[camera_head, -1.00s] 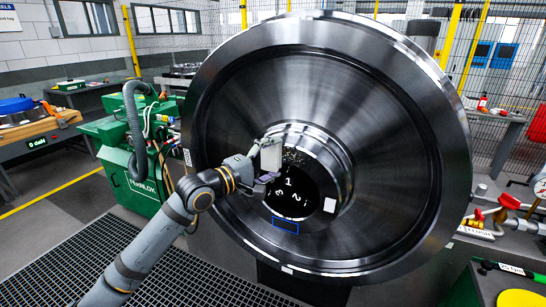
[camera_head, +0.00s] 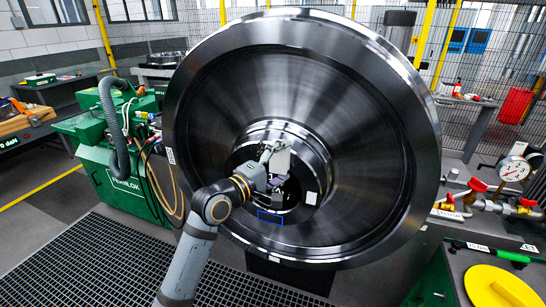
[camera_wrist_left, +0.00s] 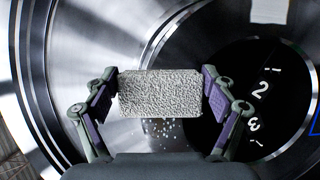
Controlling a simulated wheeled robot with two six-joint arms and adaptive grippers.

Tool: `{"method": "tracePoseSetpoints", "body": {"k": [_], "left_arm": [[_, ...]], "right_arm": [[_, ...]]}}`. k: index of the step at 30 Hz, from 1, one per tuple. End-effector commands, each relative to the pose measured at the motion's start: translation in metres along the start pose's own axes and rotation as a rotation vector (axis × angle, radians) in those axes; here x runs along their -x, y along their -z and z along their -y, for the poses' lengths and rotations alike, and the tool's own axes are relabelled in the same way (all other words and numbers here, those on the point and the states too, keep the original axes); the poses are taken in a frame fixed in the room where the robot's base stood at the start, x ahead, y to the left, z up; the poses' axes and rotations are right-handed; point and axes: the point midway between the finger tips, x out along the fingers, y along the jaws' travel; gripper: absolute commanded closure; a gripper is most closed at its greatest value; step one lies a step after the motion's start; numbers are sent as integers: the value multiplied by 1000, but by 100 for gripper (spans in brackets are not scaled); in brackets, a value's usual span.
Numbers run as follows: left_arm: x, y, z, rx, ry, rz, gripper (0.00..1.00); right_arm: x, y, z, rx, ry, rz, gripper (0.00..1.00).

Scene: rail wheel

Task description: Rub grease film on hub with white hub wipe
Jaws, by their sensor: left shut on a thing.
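The big steel rail wheel (camera_head: 370,130) faces me, with the raised ring of its hub (camera_head: 318,165) round a dark centre. My left gripper (camera_head: 277,166) is in front of the hub's left part. It is shut on the white hub wipe (camera_head: 282,157), a pale rough block. In the left wrist view the wipe (camera_wrist_left: 160,93) sits between the purple finger pads. Pale specks that look like the grease film (camera_wrist_left: 165,131) show on the hub just below the wipe, partly hidden by it. I cannot tell whether the wipe touches the hub. My right gripper is not in view.
A green machine (camera_head: 120,170) with hoses stands left of the wheel. A pressure gauge (camera_head: 514,169) with red-handled valves is at the right, above a yellow disc (camera_head: 500,287). A floor grating (camera_head: 110,262) lies in front.

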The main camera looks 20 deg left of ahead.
Motion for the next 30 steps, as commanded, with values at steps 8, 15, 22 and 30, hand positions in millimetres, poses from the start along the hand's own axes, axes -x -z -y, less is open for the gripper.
{"method": "tracePoseSetpoints", "body": {"k": [8, 15, 22, 30], "left_arm": [[-2, -4, 0, -2, 1, -1, 45], [10, -9, -1, -3, 4, -1, 45], [35, -19, -2, -3, 4, -1, 46], [54, -27, 0, -1, 2, -1, 46]], "right_arm": [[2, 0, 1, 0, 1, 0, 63], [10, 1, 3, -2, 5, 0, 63], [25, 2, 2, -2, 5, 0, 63], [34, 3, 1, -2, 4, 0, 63]]}}
